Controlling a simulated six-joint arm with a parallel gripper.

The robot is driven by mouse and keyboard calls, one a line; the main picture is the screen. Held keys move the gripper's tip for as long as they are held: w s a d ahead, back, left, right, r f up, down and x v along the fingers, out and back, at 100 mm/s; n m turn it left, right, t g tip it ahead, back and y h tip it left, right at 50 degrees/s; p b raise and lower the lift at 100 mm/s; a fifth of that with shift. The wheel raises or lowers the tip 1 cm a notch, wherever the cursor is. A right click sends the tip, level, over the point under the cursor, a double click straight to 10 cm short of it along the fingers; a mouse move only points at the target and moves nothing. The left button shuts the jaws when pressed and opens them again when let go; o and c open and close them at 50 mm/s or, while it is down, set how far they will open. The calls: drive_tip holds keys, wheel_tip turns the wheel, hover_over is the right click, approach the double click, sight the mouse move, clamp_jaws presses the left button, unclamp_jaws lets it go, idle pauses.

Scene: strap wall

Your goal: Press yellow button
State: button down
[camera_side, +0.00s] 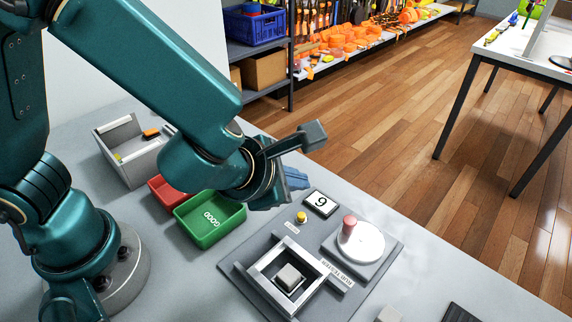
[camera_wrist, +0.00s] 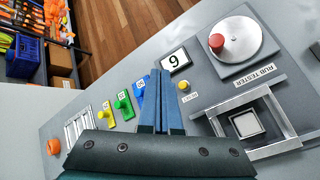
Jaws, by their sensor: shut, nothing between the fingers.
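The yellow button (camera_side: 301,217) is a small round knob on the grey panel (camera_side: 325,216), beside the card marked 9. It also shows in the wrist view (camera_wrist: 183,86), just right of my fingers. My gripper (camera_wrist: 160,74) is shut and empty, its two blue-grey fingers side by side. In the side view my gripper (camera_side: 297,180) is above and behind the button, apart from it. The exact height over the panel is hard to tell.
A turntable (camera_side: 370,242) with a red knob and a rub tester frame (camera_side: 262,265) stand on the panel. Blue, green (camera_wrist: 124,106) and yellow pieces lie left of my fingers in the wrist view. A green bin (camera_side: 209,232) and a red bin (camera_side: 164,191) sit left.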

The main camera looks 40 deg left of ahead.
drive_tip(key=shift+f, duration=2.5)
drive_tip(key=shift+f, duration=0.1)
drive_tip(key=shift+f, duration=0.35)
drive_tip(key=shift+f, duration=0.35)
idle(0.6)
drive_tip(key=shift+r, duration=0.8)
drive_tip(key=shift+r, duration=2.5)
